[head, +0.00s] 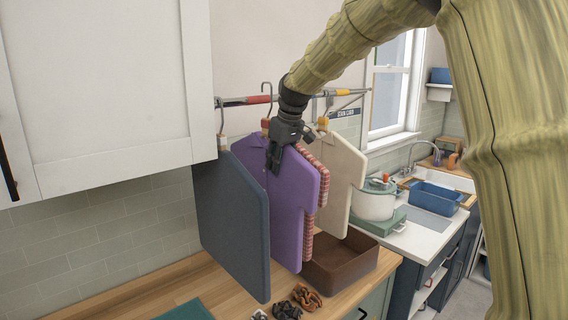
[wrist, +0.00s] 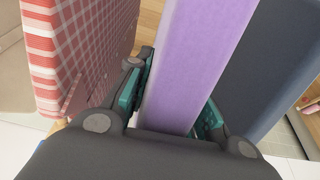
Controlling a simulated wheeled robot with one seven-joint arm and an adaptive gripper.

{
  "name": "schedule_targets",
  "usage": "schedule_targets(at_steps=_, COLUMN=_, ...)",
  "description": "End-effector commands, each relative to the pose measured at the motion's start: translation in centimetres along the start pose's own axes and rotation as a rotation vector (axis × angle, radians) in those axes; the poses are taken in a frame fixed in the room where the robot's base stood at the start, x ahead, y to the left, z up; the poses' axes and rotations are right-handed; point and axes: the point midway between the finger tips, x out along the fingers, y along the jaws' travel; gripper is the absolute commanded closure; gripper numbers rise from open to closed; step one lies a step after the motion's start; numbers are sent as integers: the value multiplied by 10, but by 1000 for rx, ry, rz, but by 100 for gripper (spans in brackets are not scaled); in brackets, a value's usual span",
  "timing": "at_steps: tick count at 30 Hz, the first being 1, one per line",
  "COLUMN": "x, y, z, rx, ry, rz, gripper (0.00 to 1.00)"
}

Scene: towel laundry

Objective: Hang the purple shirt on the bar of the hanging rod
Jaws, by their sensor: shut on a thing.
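The purple shirt (head: 290,205) hangs upright among other hanging garments in the head view. My gripper (head: 274,162) is shut on its upper edge. In the wrist view the purple shirt (wrist: 195,60) runs between the two fingers of my gripper (wrist: 172,100), with a teal pad on each side. The hanging rod (head: 245,100) runs along the wall above the garments. A thin wire hook (head: 268,88) shows at the rod just above the purple shirt, beside my wrist. I cannot tell for sure whether it rests on the bar.
A dark blue-grey garment (head: 232,225) hangs left of the purple shirt. A red checked one (head: 323,183) and a cream one (head: 345,175) hang right, close by. Below are a brown bin (head: 345,275) and dark scrunchies (head: 287,310) on the wooden counter. A white cabinet (head: 100,80) stands left.

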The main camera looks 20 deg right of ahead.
Motion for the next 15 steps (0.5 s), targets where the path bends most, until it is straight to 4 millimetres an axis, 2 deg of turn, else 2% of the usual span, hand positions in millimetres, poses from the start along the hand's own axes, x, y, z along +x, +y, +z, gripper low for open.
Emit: schedule_targets(at_steps=15, x=10, y=0, z=-30, rx=0, ry=0, rz=1, gripper=100)
